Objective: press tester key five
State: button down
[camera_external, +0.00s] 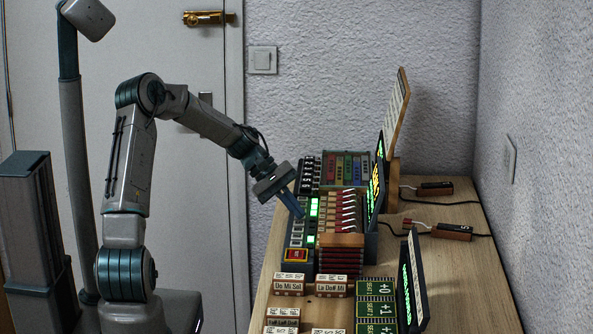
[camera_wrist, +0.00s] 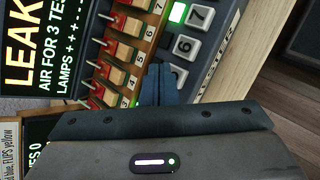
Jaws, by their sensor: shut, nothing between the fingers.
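The tester (camera_external: 297,240) is a dark box on the wooden table with a column of grey numbered keys. In the wrist view, key seven (camera_wrist: 197,17) and key six (camera_wrist: 186,46) are readable. Another grey key (camera_wrist: 179,73) below six sits just right of my fingertips; its number is hidden or unclear, though its place in the row fits key five. My gripper (camera_external: 300,214) is shut and empty, pointing down at the key column. In the wrist view my gripper (camera_wrist: 158,70) is at the key row's edge; I cannot tell whether it touches a key.
A green lamp (camera_wrist: 177,13) glows beside key seven. A red button (camera_external: 296,255) is at the tester's near end. Chord blocks (camera_external: 289,283) and an upright display (camera_external: 413,280) stand nearer the camera.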

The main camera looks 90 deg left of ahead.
aim_at(295, 221)
jog(key=shift+r, duration=0.1)
notch_tip(295, 221, up, 6)
jog(key=p, duration=0.5)
jog(key=w+d+r+m+g, duration=0.1)
jog(key=w+d+m+g, duration=0.15)
jog(key=d, duration=0.55)
jog(key=w+d+r+m+g+y, duration=0.15)
jog(key=d+m, duration=0.25)
jog(key=d, duration=0.4)
jog(key=w+d+r+m+g+h, duration=0.1)
jog(key=d+r+m+g, duration=0.15)
jog(key=d, duration=0.55)
jog(key=s+d+r+m+y, duration=0.1)
jog(key=s+d+m, duration=0.5)
jog(key=d, duration=0.3)
jog(key=s+d+r+m+t+y, duration=0.1)
jog(key=s+d+m+y, duration=0.1)
jog(key=s+d+m, duration=0.5)
jog(key=d, duration=0.3)
jog(key=shift+d+r, duration=0.15)
jog(key=shift+r, duration=0.05)
